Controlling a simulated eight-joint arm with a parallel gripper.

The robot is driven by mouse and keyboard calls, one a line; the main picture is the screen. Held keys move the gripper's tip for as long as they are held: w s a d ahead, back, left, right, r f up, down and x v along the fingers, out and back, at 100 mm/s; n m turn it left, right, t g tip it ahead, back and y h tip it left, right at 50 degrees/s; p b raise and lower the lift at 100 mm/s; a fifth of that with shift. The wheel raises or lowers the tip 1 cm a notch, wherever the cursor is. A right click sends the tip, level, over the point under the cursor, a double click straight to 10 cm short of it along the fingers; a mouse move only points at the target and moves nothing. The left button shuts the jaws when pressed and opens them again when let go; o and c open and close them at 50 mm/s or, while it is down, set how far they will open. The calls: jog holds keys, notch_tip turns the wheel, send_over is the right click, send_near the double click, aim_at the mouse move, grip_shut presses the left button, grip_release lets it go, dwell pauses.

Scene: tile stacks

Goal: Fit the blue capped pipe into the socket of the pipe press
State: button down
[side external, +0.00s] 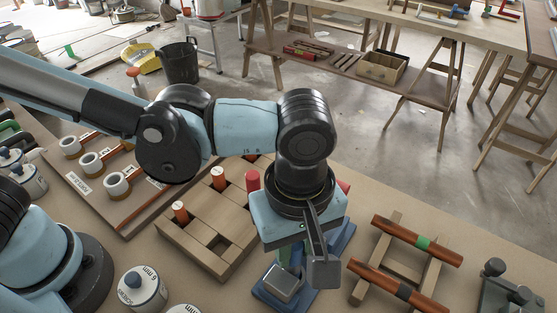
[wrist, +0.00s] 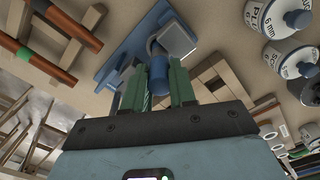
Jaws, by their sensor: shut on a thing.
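My gripper (wrist: 157,84) is shut on the blue capped pipe (wrist: 158,72), which shows between its green fingers in the wrist view. In the side external view my gripper (side external: 291,255) is low over the pipe press, and my wrist hides the pipe. The pipe press has a blue base (wrist: 118,57) and a grey block (wrist: 178,39); its base also shows in the side external view (side external: 266,296). The pipe's far end overlaps the press beside the grey block in the wrist view. I cannot tell whether it is in the socket.
A wooden rack (side external: 364,281) carrying copper-coloured pipes (side external: 440,252) stands to the right. White labelled cans (side external: 142,288) stand at the front left. A grey clamp (side external: 505,292) sits at the right edge.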

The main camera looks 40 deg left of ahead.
jog(key=shift+f, duration=0.5)
jog(key=c, duration=0.8)
grip_release()
jog(key=shift+c, duration=0.2)
jog(key=shift+r, duration=3)
